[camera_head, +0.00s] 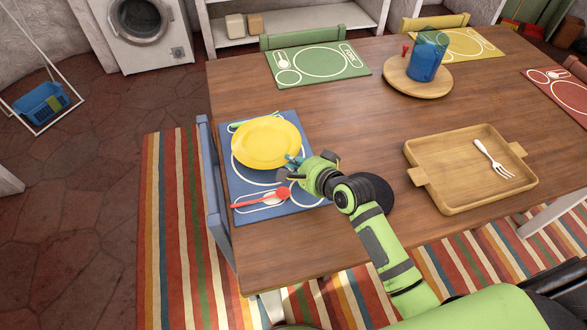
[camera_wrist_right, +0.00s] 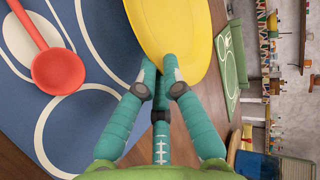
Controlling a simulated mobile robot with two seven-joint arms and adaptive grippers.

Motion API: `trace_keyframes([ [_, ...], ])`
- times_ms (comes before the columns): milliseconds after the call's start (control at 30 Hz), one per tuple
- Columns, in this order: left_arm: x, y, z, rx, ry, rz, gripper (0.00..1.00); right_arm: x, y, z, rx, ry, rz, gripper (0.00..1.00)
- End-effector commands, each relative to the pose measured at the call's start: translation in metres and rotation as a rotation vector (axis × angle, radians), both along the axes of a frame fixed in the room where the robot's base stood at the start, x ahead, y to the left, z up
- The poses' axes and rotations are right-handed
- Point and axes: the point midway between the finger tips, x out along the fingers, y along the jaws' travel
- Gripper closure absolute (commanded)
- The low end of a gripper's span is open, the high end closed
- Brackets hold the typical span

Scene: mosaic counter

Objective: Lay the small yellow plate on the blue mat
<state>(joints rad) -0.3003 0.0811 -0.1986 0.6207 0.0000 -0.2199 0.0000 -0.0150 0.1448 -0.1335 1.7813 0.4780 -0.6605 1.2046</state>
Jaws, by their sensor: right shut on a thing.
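The yellow plate (camera_head: 266,142) is over the blue mat (camera_head: 299,192) at the left end of the table. My right gripper (camera_head: 294,162) is shut on the plate's near right rim. In the right wrist view, its teal fingers (camera_wrist_right: 160,75) meet at the edge of the plate (camera_wrist_right: 178,28). I cannot tell whether the plate touches the mat or is held just above it. The blue mat (camera_wrist_right: 95,40) shows white outlines. My left gripper is not in view.
A red spoon (camera_head: 262,197) lies on the mat's near part. A wooden tray (camera_head: 440,170) with a white fork (camera_head: 494,160) is to the right. A round board (camera_head: 400,82) bears a blue pitcher (camera_head: 425,62). A green mat (camera_head: 318,66) lies behind. The table's middle is clear.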

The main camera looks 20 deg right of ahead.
Motion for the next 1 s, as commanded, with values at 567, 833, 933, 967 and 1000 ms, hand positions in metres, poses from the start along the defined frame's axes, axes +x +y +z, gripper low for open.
trace_keyframes([
  [567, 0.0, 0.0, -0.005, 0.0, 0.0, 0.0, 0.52, 0.0, -0.001, -0.034, 0.0, -0.001, 0.0, 1.0],
  [833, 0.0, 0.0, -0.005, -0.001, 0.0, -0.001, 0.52, -0.001, -0.001, -0.035, -0.001, 0.003, 0.001, 0.81],
  [933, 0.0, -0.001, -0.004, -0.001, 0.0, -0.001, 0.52, -0.001, -0.001, -0.035, -0.001, 0.003, 0.001, 0.81],
  [967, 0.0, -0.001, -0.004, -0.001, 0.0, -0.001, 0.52, -0.001, -0.001, -0.034, 0.0, 0.002, 0.001, 0.81],
  [1000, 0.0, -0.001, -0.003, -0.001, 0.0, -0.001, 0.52, -0.001, -0.001, -0.032, -0.002, 0.002, 0.0, 0.81],
])
